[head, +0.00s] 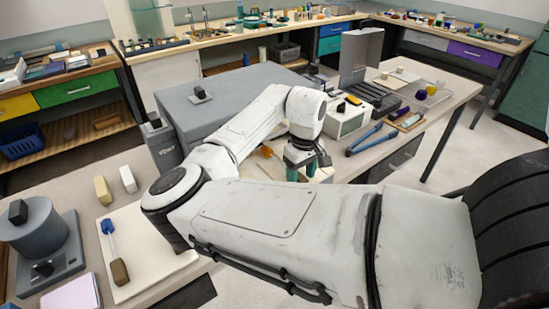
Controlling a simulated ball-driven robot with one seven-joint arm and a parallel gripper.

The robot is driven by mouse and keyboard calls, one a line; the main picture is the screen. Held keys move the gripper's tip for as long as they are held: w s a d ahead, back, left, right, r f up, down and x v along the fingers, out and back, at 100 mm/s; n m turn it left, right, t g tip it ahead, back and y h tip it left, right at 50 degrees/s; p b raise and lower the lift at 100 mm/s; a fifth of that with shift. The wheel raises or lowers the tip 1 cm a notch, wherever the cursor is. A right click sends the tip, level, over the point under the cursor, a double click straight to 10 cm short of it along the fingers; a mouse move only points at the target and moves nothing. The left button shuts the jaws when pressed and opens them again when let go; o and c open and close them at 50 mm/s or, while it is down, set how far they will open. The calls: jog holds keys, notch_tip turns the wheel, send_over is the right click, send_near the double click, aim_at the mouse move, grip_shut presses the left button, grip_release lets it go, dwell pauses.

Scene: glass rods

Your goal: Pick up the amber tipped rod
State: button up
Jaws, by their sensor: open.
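My gripper (302,168) hangs fingers down over the right part of the middle workbench, with its teal fingers open. A small amber-orange piece (266,151) shows just left of my gripper, close to the grey box. It may be the tip of the amber tipped rod, but it is too small to tell. The rest of any rod there is hidden behind my arm and gripper. I cannot tell whether anything lies between the fingers.
A large grey box (185,112) stands behind my arm. A white device (345,120), a blue-handled tool (365,140) and a clear tray (432,96) sit to the right. A pale board (150,262) bears a blue-and-brown tool (113,250) at the lower left.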

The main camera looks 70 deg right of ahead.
jog(key=shift+c, duration=0.4)
grip_shut()
jog(key=shift+r+p, duration=0.3)
jog(key=shift+r+p, duration=0.4)
jog(key=shift+r, duration=0.2)
